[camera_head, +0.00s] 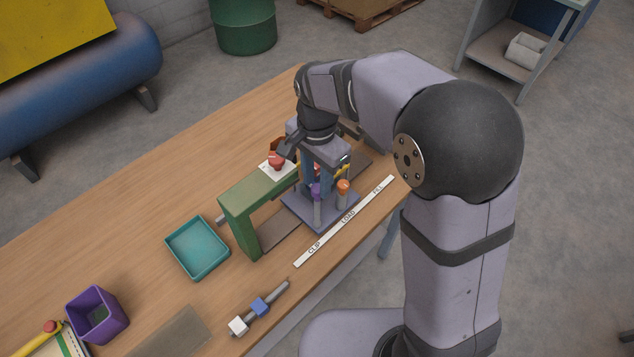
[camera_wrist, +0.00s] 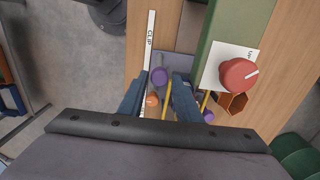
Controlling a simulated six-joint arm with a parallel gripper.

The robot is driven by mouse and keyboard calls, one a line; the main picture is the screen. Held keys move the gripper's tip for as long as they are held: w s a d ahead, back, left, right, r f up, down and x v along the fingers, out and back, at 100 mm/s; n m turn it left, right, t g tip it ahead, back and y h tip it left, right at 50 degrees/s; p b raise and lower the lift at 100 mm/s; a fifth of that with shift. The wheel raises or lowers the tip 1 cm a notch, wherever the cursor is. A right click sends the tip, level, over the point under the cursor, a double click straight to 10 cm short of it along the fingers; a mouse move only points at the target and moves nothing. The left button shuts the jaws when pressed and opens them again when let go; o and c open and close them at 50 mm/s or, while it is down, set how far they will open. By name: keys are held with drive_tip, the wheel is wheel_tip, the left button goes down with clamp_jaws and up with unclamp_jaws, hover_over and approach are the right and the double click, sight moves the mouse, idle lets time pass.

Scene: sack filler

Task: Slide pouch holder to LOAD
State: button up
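The pouch holder (camera_head: 294,210) is a slate-blue plate with upright posts, one capped purple (camera_head: 317,192) and one capped orange (camera_head: 343,187). It sits beside the word LOAD on the white strip (camera_head: 348,216) marked CLIP, LOAD, FILL. My gripper (camera_head: 318,176) points down over the holder. The orange cap (camera_wrist: 152,100) and yellow rods (camera_wrist: 167,98) also show between or near the fingers. The finger-to-post contact is partly hidden.
A green frame (camera_head: 240,208) spans the brown track just left of the holder, with a red knob (camera_head: 277,160) on a white card.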

drive_tip(key=shift+r+b, duration=0.7)
drive_tip(key=shift+r, duration=2.3)
drive_tip(key=s+d+f+n, duration=0.9)
drive_tip(key=s+d+f, duration=0.2)
drive_tip(key=s+d, duration=0.3)
drive_tip(key=shift+s+d+f, duration=0.2)
drive_tip(key=shift+d+f, duration=0.1)
drive_tip(key=shift+d, duration=0.2)
